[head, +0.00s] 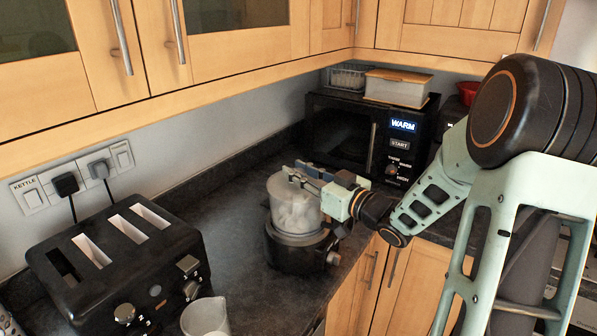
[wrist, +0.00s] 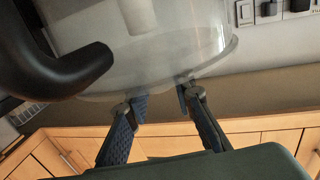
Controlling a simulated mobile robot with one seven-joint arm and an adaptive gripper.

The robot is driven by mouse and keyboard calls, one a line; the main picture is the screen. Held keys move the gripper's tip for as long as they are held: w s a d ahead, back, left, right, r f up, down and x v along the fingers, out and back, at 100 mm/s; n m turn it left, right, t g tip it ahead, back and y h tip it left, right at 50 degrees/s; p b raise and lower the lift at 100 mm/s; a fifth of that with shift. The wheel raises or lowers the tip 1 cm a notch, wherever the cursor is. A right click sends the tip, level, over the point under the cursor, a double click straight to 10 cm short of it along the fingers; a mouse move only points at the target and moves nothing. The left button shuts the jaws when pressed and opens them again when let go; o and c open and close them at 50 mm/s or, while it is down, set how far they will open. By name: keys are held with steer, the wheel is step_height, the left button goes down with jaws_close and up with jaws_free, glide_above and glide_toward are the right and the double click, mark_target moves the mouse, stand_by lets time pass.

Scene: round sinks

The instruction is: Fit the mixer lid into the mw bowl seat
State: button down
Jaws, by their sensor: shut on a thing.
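The mixer has a black base (head: 296,252) and a clear bowl (head: 291,214), and it stands upright on the dark worktop. My gripper (head: 302,175) is at the top of the bowl, coming from the right, its fingers level with the rim. It is shut on the mixer lid, which is clear and hard to tell from the bowl. In the wrist view my gripper (wrist: 160,98) has its two fingertips at the edge of the clear lid (wrist: 160,88). A black curved handle (wrist: 60,80) shows at left there. Whether the lid is seated in the bowl I cannot tell.
A black toaster (head: 122,262) and a white jug (head: 205,318) stand at the front left. A black microwave (head: 340,140) with a lidded box (head: 397,88) on top stands behind. Wall cupboards (head: 230,60) overhang. The worktop (head: 225,220) between toaster and mixer is clear.

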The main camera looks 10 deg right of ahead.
stand_by(0.3)
steer(key=c, duration=1.6)
jaws_free()
steer(key=v, duration=1.2)
steer(key=shift+s, duration=0.1)
